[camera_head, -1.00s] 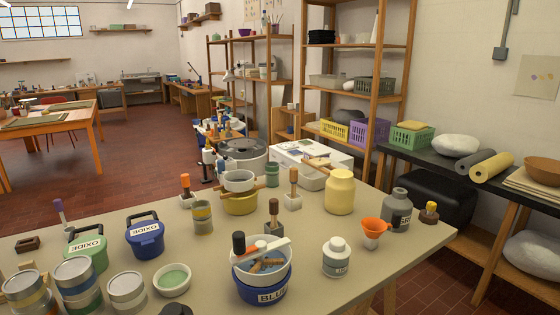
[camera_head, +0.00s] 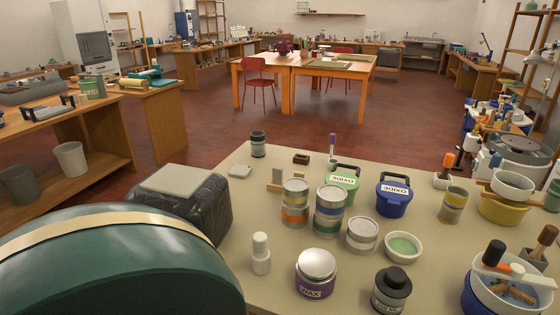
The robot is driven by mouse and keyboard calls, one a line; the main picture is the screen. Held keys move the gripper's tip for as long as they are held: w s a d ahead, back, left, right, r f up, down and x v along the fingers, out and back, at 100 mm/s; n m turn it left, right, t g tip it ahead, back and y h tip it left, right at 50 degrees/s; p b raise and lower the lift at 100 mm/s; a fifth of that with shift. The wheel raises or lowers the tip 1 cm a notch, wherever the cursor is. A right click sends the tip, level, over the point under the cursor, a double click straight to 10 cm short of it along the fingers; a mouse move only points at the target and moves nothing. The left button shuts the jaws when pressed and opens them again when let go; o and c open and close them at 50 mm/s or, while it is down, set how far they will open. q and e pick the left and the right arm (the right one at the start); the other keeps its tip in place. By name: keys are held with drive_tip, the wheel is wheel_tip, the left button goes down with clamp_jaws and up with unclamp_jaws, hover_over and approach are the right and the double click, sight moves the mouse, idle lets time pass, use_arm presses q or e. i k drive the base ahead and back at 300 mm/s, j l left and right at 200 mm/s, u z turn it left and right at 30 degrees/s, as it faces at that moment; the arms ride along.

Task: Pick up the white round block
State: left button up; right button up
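A small flat white block (camera_head: 240,171) lies on the beige table (camera_head: 232,215) near its left edge. Its corners look rounded, but it is too small to tell whether it is truly round. A white bottle with a rounded cap (camera_head: 261,254) stands nearer on the same table. I see no other clearly white round block. Neither of my grippers is in view.
Near the white block stand a dark jar (camera_head: 258,144), a brown block (camera_head: 301,159) and stacked tins (camera_head: 295,203). A purple WAX jar (camera_head: 316,273) stands in front. A large dark green rounded object (camera_head: 110,265) and a dark wrapped bundle (camera_head: 187,205) fill the lower left.

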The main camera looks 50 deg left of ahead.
sight(260, 254)
drive_tip(key=u, duration=1.85)
